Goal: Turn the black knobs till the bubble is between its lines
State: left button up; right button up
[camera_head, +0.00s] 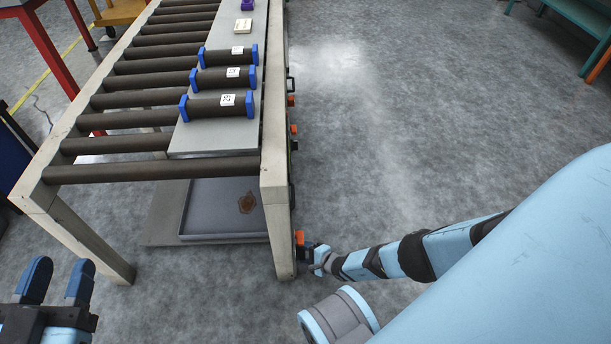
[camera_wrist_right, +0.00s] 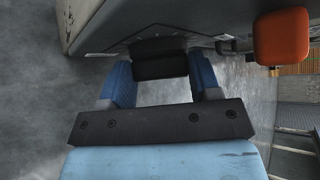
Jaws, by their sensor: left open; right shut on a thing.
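A black knob (camera_wrist_right: 160,62) sits on the side of the conveyor frame in the right wrist view. My right gripper (camera_wrist_right: 165,85) has its two blue fingers on either side of this knob and is shut on it. In the head view my right gripper (camera_head: 316,257) is low at the near leg of the conveyor, and the knob is too small to make out. My left gripper (camera_head: 55,283) is open and empty at the lower left, apart from the conveyor. I cannot make out a bubble or its lines in either view.
The roller conveyor (camera_head: 155,172) carries a grey plate (camera_head: 205,139) with several dark rollers in blue end blocks. A grey tray with a brown stain (camera_head: 200,210) lies beneath. An orange part (camera_wrist_right: 282,37) sticks out beside the knob.

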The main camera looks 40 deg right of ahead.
jog(key=shift+w+d+r+m+g+y, duration=0.15)
jog(key=shift+m+g, duration=0.2)
jog(key=shift+g, duration=0.2)
jog(key=shift+a+r+m+g+y, duration=0.15)
jog(key=shift+m+g, duration=0.2)
jog(key=shift+g, duration=0.2)
jog(key=shift+d+f+m+g+y, duration=0.15)
jog(key=shift+m+g+y, duration=0.35)
jog(key=shift+g, duration=0.5)
jog(key=o, duration=0.9)
jog(key=shift+o, duration=0.2)
